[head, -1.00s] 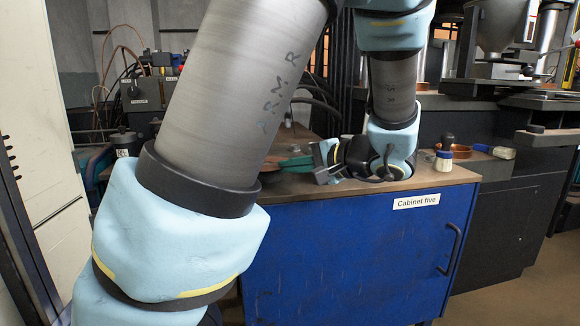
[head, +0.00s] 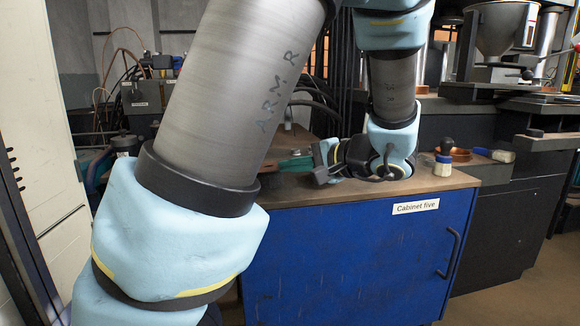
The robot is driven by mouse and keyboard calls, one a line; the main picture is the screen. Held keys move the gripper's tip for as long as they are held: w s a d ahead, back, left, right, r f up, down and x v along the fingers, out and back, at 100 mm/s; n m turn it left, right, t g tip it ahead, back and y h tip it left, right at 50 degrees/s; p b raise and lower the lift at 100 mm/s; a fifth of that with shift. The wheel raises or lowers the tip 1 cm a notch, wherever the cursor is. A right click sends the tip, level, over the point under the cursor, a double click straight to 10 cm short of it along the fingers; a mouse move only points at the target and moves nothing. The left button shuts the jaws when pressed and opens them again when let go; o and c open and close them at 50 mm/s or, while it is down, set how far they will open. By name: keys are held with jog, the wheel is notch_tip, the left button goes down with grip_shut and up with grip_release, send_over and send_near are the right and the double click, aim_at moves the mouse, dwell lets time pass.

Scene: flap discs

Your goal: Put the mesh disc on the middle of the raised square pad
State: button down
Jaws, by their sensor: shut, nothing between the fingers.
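My gripper (head: 321,163) is above the brown top of the blue cabinet, at its left-middle part, turned toward the left. Its fingers are shut and I see nothing held in them. A green object (head: 295,163) lies just left of the fingertips; I cannot tell what it is or whether they touch. I cannot make out the mesh disc or the raised square pad. My large arm link covers the left part of the cabinet top and may hide them.
The blue cabinet (head: 360,257) is labelled "Cabinet five". A small jar with a blue band (head: 443,166), a copper-coloured ring (head: 460,155) and a pale-bodied item with a blue end (head: 495,154) are at the right. Dark machinery stands behind.

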jog(key=shift+r+p, duration=2.2)
jog(key=shift+r, duration=0.4)
jog(key=shift+r, duration=0.1)
